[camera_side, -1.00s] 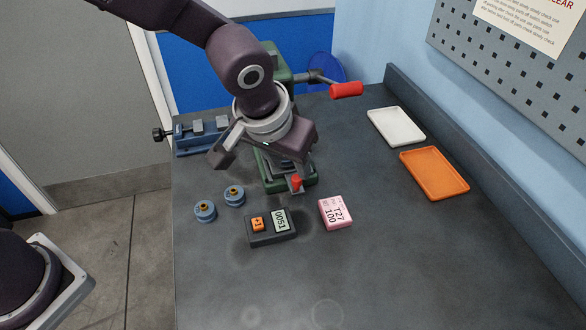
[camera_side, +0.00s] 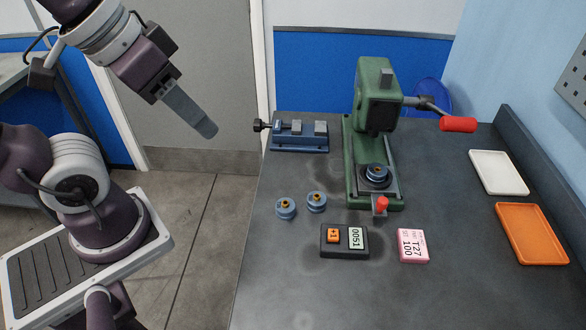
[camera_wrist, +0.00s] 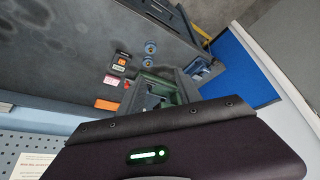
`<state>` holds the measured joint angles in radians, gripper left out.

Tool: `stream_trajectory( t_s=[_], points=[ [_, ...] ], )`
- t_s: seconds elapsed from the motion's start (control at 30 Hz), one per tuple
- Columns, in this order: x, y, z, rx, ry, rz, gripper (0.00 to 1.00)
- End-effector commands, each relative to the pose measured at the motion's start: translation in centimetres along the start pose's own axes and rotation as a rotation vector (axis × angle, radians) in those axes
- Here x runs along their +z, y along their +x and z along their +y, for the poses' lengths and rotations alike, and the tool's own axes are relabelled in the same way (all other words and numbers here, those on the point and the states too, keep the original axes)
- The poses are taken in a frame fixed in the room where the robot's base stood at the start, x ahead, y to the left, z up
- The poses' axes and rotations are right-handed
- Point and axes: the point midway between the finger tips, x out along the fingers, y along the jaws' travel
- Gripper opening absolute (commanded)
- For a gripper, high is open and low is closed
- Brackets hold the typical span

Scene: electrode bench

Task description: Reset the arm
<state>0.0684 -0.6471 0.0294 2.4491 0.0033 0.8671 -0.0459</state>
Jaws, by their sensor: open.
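My gripper (camera_side: 207,129) is raised at the upper left in the side view, off the bench and over the floor. It touches nothing, and no object shows in it. From the side its fingers overlap into one grey shape. The wrist view looks across the bench from a distance, with the body of my gripper filling the lower part.
On the bench (camera_side: 300,285) are two blue round parts (camera_side: 285,208) (camera_side: 316,201), a black counter box (camera_side: 344,250), a pink block (camera_side: 413,246), a blue vise (camera_side: 299,136), a white tray (camera_side: 522,191) and an orange tray (camera_side: 565,261). The press's red handle (camera_side: 458,124) sticks out right. The bench front is clear.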

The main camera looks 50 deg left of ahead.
Motion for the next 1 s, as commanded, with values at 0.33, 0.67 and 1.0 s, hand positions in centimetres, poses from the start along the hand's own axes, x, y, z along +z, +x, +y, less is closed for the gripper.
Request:
stream_trajectory(
  t_s=[0.33, 0.67, 1.0],
  points=[
    [2.2, -0.4, -0.6, -0.035, 0.014, 0.018, 0.41],
    [2.1, -0.4, -0.6, -0.034, 0.013, 0.02, 0.41],
    [2.1, -0.4, -0.6, -0.034, 0.012, 0.02, 0.41]
  ],
)
